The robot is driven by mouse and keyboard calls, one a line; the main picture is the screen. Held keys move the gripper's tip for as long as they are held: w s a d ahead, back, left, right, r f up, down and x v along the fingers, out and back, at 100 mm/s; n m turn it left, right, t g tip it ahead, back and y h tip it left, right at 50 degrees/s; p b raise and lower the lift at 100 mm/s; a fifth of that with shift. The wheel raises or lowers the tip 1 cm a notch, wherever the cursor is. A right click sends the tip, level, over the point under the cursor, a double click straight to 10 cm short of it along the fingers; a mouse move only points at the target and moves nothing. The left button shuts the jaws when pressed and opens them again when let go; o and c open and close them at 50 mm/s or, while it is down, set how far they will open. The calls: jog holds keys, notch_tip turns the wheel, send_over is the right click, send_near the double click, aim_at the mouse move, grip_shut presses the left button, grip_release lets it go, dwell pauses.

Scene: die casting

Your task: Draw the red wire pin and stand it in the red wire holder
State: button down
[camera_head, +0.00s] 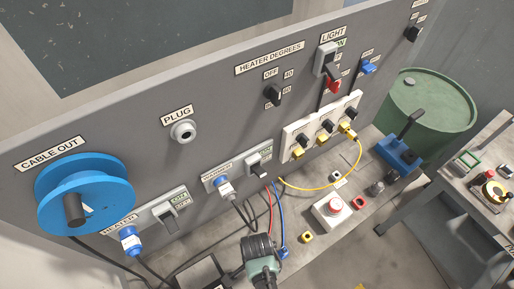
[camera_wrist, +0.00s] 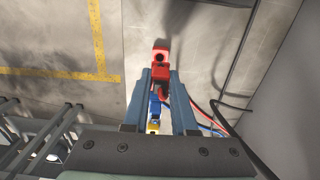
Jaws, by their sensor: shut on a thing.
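My gripper (camera_wrist: 159,82) is shut on the red wire pin (camera_wrist: 160,73), which shows between its fingertips in the wrist view. A red wire curves away from it to the right. A red block with a dark round opening (camera_wrist: 161,55) shows at or just past the fingertips; I cannot tell whether it is the red wire holder or touches the pin. Blue (camera_wrist: 155,105) and yellow (camera_wrist: 153,127) pieces show between the fingers, nearer the palm. In the head view, the red wire (camera_head: 269,205) hangs from the panel beside a blue wire; its lower end is hidden.
A blue piece (camera_head: 282,252) and a yellow block (camera_head: 306,237) are on the bench. A red block (camera_head: 359,203) lies beside the emergency button box (camera_head: 332,208). A yellow cable (camera_head: 335,182) loops below the panel sockets. A green drum (camera_head: 430,105) stands at right.

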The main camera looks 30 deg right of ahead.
jog(key=shift+f+b, duration=0.4)
jog(key=shift+f, duration=0.4)
jog(key=shift+p, duration=0.45)
dwell(1.0)
jog(key=shift+f+b, duration=1.2)
jog(key=shift+f, duration=0.3)
jog(key=c, duration=0.6)
grip_release()
jog(key=shift+c, duration=0.2)
notch_tip(320, 180, up, 13)
jog(key=shift+f, duration=0.1)
dwell(0.6)
